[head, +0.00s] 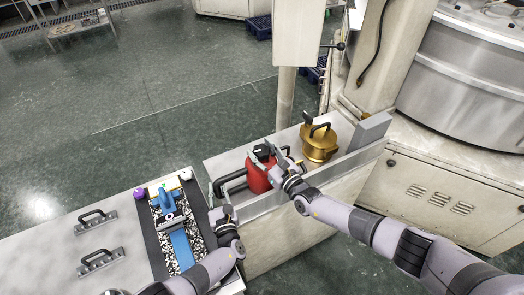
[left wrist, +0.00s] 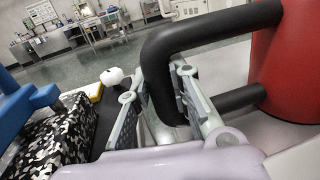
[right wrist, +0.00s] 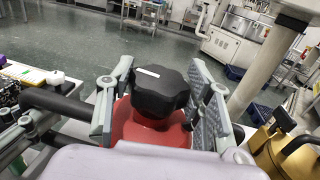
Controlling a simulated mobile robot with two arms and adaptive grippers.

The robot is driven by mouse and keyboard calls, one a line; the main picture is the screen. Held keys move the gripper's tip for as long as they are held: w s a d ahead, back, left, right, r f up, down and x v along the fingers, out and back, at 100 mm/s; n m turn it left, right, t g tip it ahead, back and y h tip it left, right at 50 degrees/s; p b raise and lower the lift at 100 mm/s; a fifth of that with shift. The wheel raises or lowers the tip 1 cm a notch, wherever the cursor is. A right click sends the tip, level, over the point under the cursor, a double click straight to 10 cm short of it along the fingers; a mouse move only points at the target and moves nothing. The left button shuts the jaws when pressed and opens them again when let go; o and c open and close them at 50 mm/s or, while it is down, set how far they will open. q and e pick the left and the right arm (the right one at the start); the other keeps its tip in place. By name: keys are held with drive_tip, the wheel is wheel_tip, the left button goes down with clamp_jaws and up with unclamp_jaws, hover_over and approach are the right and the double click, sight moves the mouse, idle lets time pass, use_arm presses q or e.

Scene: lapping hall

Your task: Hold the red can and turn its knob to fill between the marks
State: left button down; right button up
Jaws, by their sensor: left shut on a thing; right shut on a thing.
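The red can (head: 257,179) stands upright on the counter, with a black handle (head: 232,178) on its left side and a black knob (head: 262,152) on top. My left gripper (head: 217,199) is shut on the black handle, which passes between its fingers in the left wrist view (left wrist: 165,95). My right gripper (head: 276,158) is shut on the black knob; in the right wrist view its fingers flank the knob (right wrist: 160,92), which has a white mark on top. The can's fill marks are not visible in any view.
A brass can (head: 319,145) with a black handle stands right of the red can. At left, a tray with a blue tool (head: 167,201) and a purple ball (head: 139,193) lies near two bar handles on the lower bench.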

drive_tip(key=m+h, duration=0.1)
drive_tip(key=m+t+h, duration=0.2)
drive_tip(key=h, duration=0.1)
drive_tip(key=shift+a, duration=0.25)
drive_tip(key=shift+d+r+m+h, duration=0.1)
drive_tip(key=shift+m+h, duration=0.6)
drive_tip(key=shift+h, duration=0.8)
drive_tip(key=o, duration=1.2)
drive_tip(key=shift+d, duration=0.1)
drive_tip(key=shift+s, duration=0.15)
drive_tip(key=s, duration=0.4)
drive_tip(key=s+d, duration=0.1)
drive_tip(key=s, duration=0.6)
drive_tip(key=shift+s+d, duration=0.3)
drive_tip(key=shift+s, duration=0.05)
